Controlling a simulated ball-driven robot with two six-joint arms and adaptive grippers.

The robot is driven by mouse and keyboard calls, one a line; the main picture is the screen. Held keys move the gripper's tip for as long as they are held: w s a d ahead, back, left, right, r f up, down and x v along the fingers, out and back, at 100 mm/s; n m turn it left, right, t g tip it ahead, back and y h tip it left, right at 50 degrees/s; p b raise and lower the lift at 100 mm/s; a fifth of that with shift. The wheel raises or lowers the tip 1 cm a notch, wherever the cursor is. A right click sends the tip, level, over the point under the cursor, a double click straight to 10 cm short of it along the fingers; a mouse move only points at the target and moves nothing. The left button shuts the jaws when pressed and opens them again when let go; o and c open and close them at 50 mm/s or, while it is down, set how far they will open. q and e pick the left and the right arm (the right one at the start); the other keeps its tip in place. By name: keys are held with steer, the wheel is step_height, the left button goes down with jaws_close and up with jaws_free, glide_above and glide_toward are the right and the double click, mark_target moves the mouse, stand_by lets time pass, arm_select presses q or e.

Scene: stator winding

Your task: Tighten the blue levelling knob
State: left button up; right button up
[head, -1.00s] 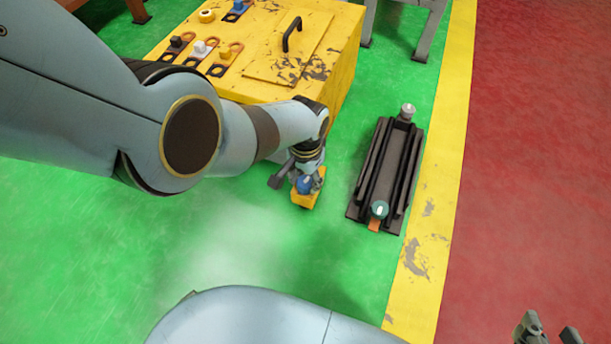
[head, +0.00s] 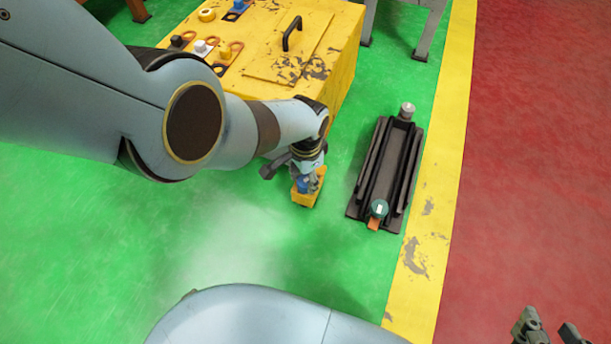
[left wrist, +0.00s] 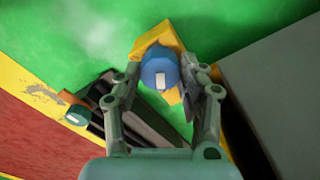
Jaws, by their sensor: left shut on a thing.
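The blue levelling knob (head: 303,184) sits on a small yellow block (head: 306,198) low near the floor, beside the yellow cabinet. In the left wrist view the blue knob (left wrist: 160,74) has a pale mark on its top and lies between my left fingers, with the yellow block (left wrist: 160,38) behind it. My left gripper (head: 300,176) is shut on the knob; it also shows in the left wrist view (left wrist: 163,84). My right gripper (head: 547,330) shows only at the bottom right corner, its two fingers apart with nothing visible between them.
A yellow cabinet (head: 335,80) with a black handle and several small knobs on top stands behind my left arm. A dark slotted rail (head: 388,170) with a grey knob (head: 407,111) and a green knob (head: 379,208) lies to the right. Green floor is clear in front.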

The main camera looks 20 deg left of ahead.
stand_by(0.9)
arm_select(q)
steer(key=o, duration=1.2)
steer(key=shift+r, duration=0.15)
steer(key=shift+r, duration=3.6)
